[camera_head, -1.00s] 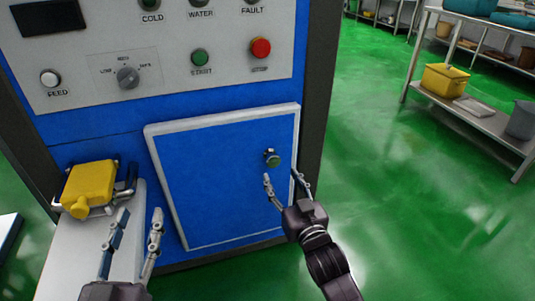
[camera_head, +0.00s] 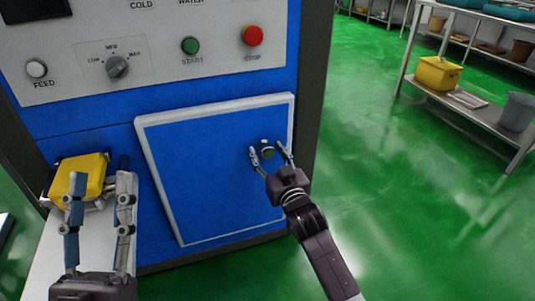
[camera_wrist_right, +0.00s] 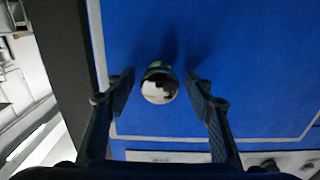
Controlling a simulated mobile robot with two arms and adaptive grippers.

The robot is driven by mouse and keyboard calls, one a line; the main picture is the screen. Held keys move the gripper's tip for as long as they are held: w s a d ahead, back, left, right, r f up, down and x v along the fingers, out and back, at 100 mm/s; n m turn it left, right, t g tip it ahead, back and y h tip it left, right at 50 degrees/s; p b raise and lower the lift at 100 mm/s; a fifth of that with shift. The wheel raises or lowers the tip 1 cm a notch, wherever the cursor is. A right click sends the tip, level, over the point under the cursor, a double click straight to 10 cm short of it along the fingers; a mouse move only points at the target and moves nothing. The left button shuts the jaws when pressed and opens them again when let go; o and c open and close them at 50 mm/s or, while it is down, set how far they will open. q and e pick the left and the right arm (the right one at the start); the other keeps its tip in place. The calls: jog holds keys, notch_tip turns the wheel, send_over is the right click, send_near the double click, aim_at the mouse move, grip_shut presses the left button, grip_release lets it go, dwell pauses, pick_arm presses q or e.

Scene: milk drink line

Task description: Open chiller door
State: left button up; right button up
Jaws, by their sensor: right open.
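The chiller door (camera_head: 205,170) is a blue panel with a pale frame, low on the blue machine. It looks closed or nearly so; I cannot tell if it is slightly ajar. Its round knob (camera_head: 267,147) is near the door's upper right; in the right wrist view the knob (camera_wrist_right: 159,83) sits between the fingertips. My right gripper (camera_head: 268,153) is open, a finger on each side of the knob, with gaps visible in the wrist view. My left gripper (camera_head: 97,200) is open at the left, in front of the yellow container (camera_head: 80,177).
The control panel (camera_head: 150,60) with a dial, green and red buttons is above the door. A pale ledge (camera_head: 50,250) carries the yellow container at left. Green floor (camera_head: 400,220) is clear at right, before a metal shelf (camera_head: 480,110) with a yellow bin (camera_head: 438,73).

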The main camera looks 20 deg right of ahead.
grip_shut()
dwell(0.5)
